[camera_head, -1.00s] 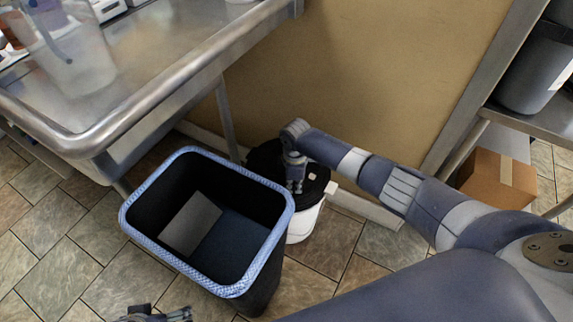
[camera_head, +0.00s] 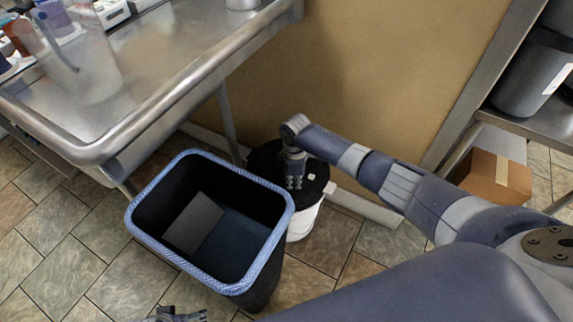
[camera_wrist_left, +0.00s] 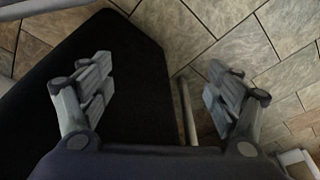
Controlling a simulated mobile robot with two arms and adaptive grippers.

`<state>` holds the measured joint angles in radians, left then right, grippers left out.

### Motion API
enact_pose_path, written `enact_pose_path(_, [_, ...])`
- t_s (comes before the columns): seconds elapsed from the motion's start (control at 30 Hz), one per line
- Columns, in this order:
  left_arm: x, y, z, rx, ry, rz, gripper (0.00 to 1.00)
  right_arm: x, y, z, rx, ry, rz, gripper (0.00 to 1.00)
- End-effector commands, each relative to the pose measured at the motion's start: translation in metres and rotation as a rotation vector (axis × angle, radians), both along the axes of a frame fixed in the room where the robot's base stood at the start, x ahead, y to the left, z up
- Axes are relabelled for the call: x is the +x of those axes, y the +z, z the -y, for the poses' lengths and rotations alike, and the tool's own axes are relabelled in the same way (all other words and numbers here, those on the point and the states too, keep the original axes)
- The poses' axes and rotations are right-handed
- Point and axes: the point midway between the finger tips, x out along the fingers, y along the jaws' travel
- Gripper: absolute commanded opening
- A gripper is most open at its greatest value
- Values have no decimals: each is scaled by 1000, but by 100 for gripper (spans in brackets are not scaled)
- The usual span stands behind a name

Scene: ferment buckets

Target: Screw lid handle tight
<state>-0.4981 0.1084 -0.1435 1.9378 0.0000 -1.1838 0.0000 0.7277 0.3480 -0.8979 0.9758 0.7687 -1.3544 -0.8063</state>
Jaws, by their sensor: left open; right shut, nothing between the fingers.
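A white bucket (camera_head: 305,222) with a black lid (camera_head: 318,172) stands on the floor by the tan wall. My right gripper (camera_head: 295,183) points down over the lid and is shut. Its fingers hide the part of the lid under them, so I cannot make out the lid handle or whether they touch it. My left gripper (camera_head: 180,316) shows only in part at the bottom edge of the head view. In the left wrist view my left gripper (camera_wrist_left: 160,85) is open and empty, with dark bin side and floor tiles behind it.
A black bin with a blue rim (camera_head: 278,235) stands just left of the bucket. A steel sink table (camera_head: 150,75) is at the upper left. A cardboard box (camera_head: 500,178) sits under a shelf at the right. Tiled floor (camera_head: 65,265) is clear at the lower left.

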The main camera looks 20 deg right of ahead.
Motion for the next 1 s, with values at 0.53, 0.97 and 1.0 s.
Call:
enact_pose_path(0.53, [-16, -52, -2, 3, -5, -31, 83, 0, 17, 0, 0, 0, 0, 0])
enact_pose_path(0.97, [-36, -89, -4, 5, -10, -53, 83, 0, 30, 0, 0, 0, 0, 0])
enact_pose_path(1.0, [-39, -93, -4, 5, -10, -57, 83, 0, 31, 0, 0, 0, 0, 0])
